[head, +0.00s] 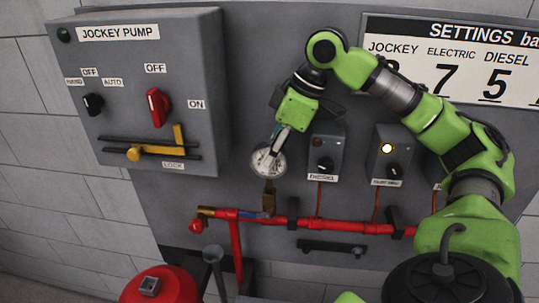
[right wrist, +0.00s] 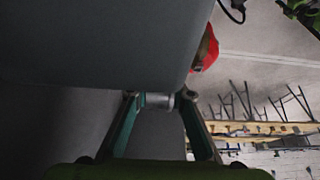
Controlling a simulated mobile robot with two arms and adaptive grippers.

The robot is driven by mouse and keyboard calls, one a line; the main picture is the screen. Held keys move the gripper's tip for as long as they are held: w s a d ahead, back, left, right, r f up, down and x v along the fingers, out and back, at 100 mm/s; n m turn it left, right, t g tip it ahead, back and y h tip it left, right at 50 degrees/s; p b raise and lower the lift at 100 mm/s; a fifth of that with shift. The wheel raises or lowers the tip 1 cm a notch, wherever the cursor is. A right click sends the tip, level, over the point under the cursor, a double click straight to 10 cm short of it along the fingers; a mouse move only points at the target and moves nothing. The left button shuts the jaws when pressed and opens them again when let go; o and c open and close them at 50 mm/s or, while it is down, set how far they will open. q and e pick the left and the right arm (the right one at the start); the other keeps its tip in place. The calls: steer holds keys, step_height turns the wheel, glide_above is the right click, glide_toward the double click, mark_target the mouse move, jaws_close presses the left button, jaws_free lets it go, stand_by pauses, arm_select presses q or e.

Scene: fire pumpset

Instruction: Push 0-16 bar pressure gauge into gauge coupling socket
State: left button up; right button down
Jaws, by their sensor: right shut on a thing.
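The pressure gauge (head: 268,162), round with a pale face and silver rim, is upright in front of the grey panel in the head view. My right gripper (head: 277,143) is shut on it from above. The brass gauge coupling socket (head: 268,192) is directly below the gauge, above the red pipe; whether the stem is seated in it I cannot tell. The right wrist view shows a silver cylindrical part, likely the gauge (right wrist: 160,100), between the fingertips of my right gripper (right wrist: 162,102). My left gripper is not in view.
The jockey pump box (head: 150,60) juts out at the left. Two small switch boxes (head: 325,152) (head: 388,152) stand to the right of the gauge. A red pipe (head: 330,226) runs below. A settings sign (head: 450,60) is at upper right.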

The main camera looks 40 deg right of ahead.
steer(key=shift+p, duration=0.8)
stand_by(1.3)
steer(key=shift+f+b, duration=0.55)
steer(key=shift+f, duration=0.25)
steer(key=shift+r, duration=0.15)
steer(key=shift+r+p, duration=0.35)
steer(key=shift+p, duration=0.35)
steer(key=shift+p, duration=0.75)
stand_by(1.4)
steer(key=shift+f+b, duration=0.3)
steer(key=shift+f, duration=0.2)
steer(key=shift+r, duration=0.15)
stand_by(0.4)
steer(key=shift+r+p, duration=0.35)
steer(key=shift+p, duration=0.3)
